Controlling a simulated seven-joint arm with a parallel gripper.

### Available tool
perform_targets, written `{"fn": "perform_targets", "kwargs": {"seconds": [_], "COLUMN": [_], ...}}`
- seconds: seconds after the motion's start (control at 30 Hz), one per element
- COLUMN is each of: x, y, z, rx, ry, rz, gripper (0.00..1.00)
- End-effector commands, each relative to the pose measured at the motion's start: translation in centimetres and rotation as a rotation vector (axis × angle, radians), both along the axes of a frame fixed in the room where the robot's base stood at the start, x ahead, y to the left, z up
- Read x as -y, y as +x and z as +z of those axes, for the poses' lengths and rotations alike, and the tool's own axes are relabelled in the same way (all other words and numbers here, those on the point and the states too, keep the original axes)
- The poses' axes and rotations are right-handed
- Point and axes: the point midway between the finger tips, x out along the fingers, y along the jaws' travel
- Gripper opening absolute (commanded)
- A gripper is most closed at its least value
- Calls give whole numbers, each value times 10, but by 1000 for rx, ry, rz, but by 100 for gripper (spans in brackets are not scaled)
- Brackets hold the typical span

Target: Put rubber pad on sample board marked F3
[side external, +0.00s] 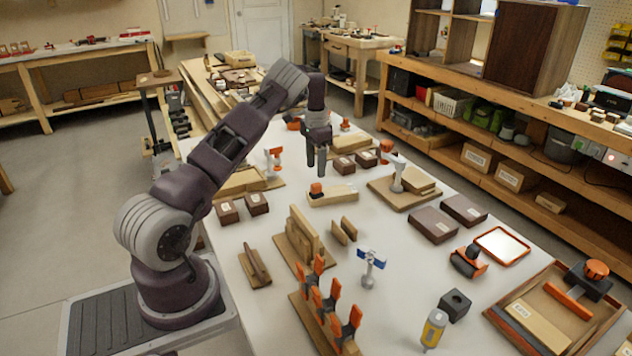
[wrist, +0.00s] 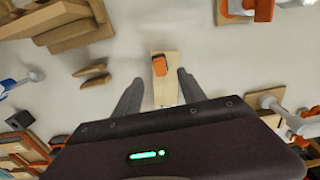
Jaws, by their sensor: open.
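My gripper (side external: 316,168) is open and empty, pointing down above a small orange-topped block (side external: 316,188). That block sits on the left end of a pale wooden board (side external: 340,196). In the wrist view the block (wrist: 159,66) and board (wrist: 166,92) lie between my two fingers (wrist: 157,84), below them and apart from them. Another pale board (side external: 540,326) with a white label lies in the wooden tray at the lower right. No marking is readable, so I cannot tell which board is F3. I cannot tell for sure which thing is the rubber pad.
Dark brown boxes (side external: 433,224) stand to the right, and two more (side external: 228,210) to the left. A clamp on a board (side external: 398,180), a wooden stand (side external: 303,238), orange clamps (side external: 328,300) and a dark cube (side external: 455,305) surround the middle. Bare white bench shows between them.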

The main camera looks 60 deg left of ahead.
Motion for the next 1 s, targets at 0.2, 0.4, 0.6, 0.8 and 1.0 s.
{"fn": "perform_targets", "kwargs": {"seconds": [0.2, 0.4, 0.6, 0.8, 1.0], "x": [0, 37, 178, 333, 391], "y": [0, 6, -27, -148, -258], "z": [39, 108, 230, 280, 248], "rx": [1, 78, 234, 352, 457], "ry": [0, -7, -79, -101, -29], "rz": [0, 76, 169, 97, 12], "gripper": [48, 48, 48, 48, 48]}}
